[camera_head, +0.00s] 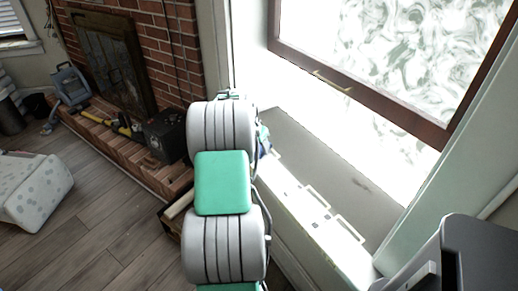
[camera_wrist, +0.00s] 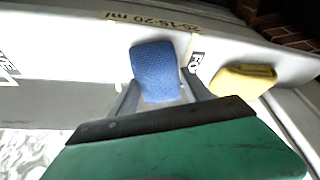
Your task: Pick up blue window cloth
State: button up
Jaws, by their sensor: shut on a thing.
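The blue window cloth (camera_wrist: 154,66) is a small, textured blue piece in the upper middle of the wrist view. My gripper (camera_wrist: 160,82) has its two grey fingers on either side of the cloth's lower part and is shut on it. The cloth appears at the pale window sill (camera_wrist: 60,55); I cannot tell whether it is touching the surface or lifted. In the head view my arm hides the gripper, and only a small bluish patch (camera_head: 263,138) shows beside the arm.
A yellow sponge-like piece (camera_wrist: 243,80) lies just right of the cloth. The window frame (camera_head: 350,88) runs along the sill (camera_head: 330,165). A brick fireplace (camera_head: 165,60) with a dark box (camera_head: 165,135) on its hearth stands left of my arm. Floor at lower left is partly clear.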

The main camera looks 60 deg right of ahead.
jog(key=c, duration=0.6)
